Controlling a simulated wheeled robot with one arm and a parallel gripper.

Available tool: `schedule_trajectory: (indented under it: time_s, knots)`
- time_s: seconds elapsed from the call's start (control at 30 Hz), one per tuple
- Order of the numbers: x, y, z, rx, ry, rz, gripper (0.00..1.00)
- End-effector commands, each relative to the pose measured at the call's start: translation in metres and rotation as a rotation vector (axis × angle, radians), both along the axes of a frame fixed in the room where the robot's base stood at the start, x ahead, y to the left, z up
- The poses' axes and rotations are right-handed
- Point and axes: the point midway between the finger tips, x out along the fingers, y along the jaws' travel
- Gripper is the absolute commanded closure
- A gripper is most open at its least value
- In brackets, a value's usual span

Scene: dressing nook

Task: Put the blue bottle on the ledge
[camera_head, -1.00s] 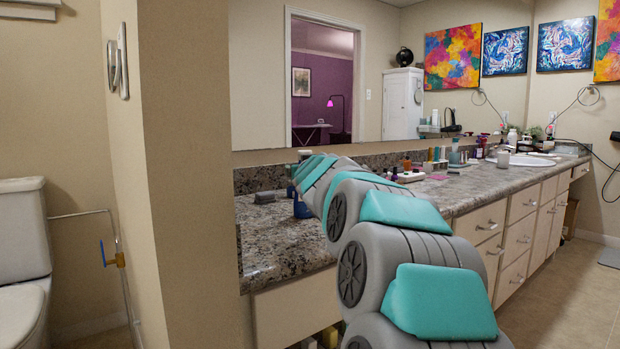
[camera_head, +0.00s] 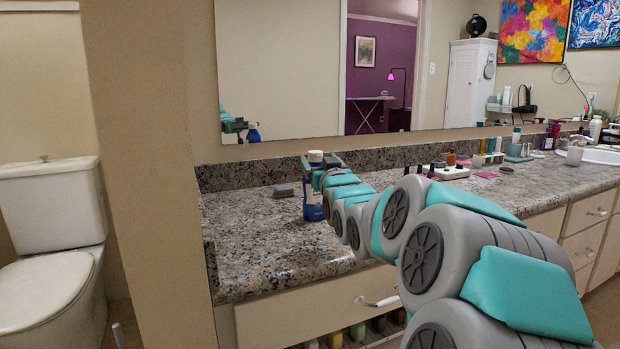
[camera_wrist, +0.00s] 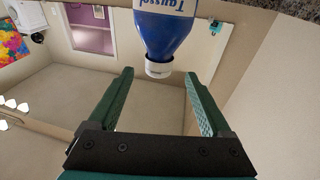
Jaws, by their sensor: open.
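The blue bottle (camera_head: 313,206) with a white cap stands upright on the granite counter, near its left end. My gripper (camera_head: 322,165) is at the height of the bottle's top. In the wrist view my gripper (camera_wrist: 158,78) is open, with a dark green finger on each side. The cap lies about level with the fingertips, with visible gaps on both sides. My arm hides part of the counter behind it. I cannot tell which surface is the ledge.
A grey block (camera_head: 284,190) lies left of the bottle on the counter (camera_head: 250,235). The mirror (camera_head: 280,70) rises behind a low backsplash. A beige wall post (camera_head: 140,170) and a toilet (camera_head: 50,230) are left.

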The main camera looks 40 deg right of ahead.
Motion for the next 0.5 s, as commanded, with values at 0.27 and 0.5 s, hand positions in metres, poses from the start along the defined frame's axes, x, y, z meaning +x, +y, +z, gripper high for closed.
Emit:
schedule_trajectory:
  time_s: [0.27,0.5]
  knots:
    - [0.006,-0.008,0.004,-0.004,-0.01,-0.015,0.17]
    - [0.021,-0.014,0.004,-0.001,-0.008,-0.015,0.17]
